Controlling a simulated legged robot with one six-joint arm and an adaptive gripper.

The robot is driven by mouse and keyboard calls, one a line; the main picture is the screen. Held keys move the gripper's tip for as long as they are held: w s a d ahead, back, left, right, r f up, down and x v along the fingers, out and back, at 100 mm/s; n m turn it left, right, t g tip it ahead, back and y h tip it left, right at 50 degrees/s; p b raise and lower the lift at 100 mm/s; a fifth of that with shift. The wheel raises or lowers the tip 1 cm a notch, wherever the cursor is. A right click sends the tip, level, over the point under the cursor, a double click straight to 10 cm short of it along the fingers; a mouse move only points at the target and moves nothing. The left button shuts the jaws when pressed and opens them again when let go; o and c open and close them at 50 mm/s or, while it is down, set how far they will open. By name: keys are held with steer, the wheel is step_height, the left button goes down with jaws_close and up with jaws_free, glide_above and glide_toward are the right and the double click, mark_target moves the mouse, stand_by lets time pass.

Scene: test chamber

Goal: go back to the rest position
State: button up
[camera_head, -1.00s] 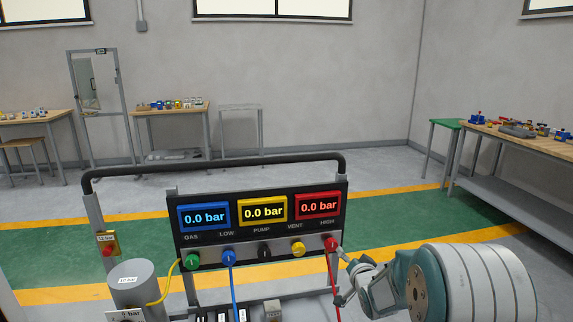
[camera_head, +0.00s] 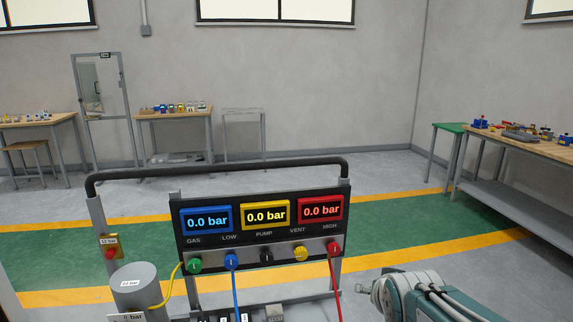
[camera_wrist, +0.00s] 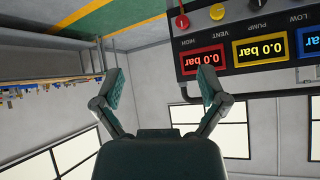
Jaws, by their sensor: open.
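My gripper (camera_wrist: 160,87) shows in the wrist view with its two fingers spread wide and nothing between them. The wrist view is upside down, with the floor at the top. In the head view my arm is at the bottom right, to the right of the gauge panel (camera_head: 185,228), and the fingers cannot be made out there. The panel also shows in the wrist view (camera_wrist: 178,60), beyond the right finger. Its blue (camera_head: 207,219), yellow (camera_head: 265,215) and red (camera_head: 321,208) displays each read 0.0 bar. A red hose (camera_head: 335,285) hangs from the HIGH port, apart from my arm.
A black handrail (camera_head: 220,167) arches over the panel. A grey cylinder (camera_head: 135,285) stands at the lower left with a yellow hose (camera_head: 170,290). A workbench (camera_head: 520,200) with parts stands at the right. The green floor lane (camera_head: 400,215) behind the panel is clear.

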steer(key=s+a+n+g, duration=0.2)
steer(key=s+g, duration=0.2)
steer(key=s, duration=1.4)
steer(key=shift+s+a+f+n+y, duration=0.15)
steer(key=shift+s+f+n+y, duration=0.1)
steer(key=shift+f+n+y, duration=0.15)
stand_by(0.8)
